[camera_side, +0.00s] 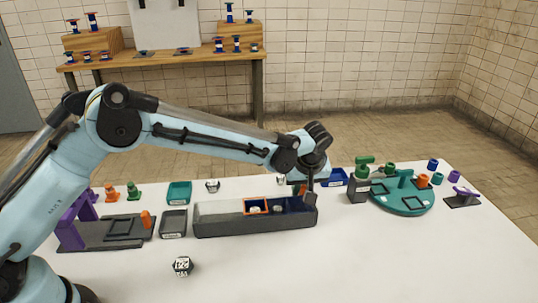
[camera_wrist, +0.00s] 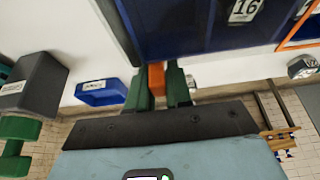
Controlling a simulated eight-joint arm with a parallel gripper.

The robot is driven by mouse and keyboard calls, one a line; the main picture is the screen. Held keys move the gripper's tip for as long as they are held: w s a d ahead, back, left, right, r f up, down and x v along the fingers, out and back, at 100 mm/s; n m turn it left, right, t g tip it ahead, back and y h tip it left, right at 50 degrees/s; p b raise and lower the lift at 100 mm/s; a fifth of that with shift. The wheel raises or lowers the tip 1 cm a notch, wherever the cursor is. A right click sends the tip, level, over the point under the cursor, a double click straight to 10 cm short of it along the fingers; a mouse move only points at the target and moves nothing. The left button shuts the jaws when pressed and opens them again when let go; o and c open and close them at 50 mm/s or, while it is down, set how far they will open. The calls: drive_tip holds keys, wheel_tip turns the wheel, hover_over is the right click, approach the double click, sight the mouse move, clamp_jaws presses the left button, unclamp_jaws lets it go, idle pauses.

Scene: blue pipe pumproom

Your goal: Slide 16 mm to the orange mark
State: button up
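The long grey tray (camera_side: 225,226) lies on the white table, with a blue-floored section (camera_side: 290,205) at its right. An orange outline (camera_side: 257,199) marks part of it; its edge shows in the wrist view (camera_wrist: 300,44). A piece labelled 16 (camera_wrist: 245,10) lies on the blue floor outside the outline in the wrist view. Another pale labelled piece (camera_wrist: 304,8) shows by the outline, partly cut off. My gripper (camera_wrist: 158,82) is at the tray's right end. Its green fingers close on both sides of an orange upright handle (camera_wrist: 156,78); the handle's lower part is hidden.
A blue bin (camera_side: 334,178) and a green turntable (camera_side: 402,203) stand to the right. A teal bin (camera_side: 179,192), grey bin (camera_side: 173,222) and purple fixture (camera_side: 75,225) stand left. A labelled die-like block (camera_side: 182,266) sits in front. The front right table is clear.

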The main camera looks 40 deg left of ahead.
clamp_jaws()
drive_tip(key=shift+s+a, duration=1.8)
drive_tip(key=shift+s, duration=0.05)
drive_tip(key=shift+o, duration=2.3)
unclamp_jaws()
drive_tip(key=shift+r, duration=0.15)
drive_tip(key=v, duration=1.2)
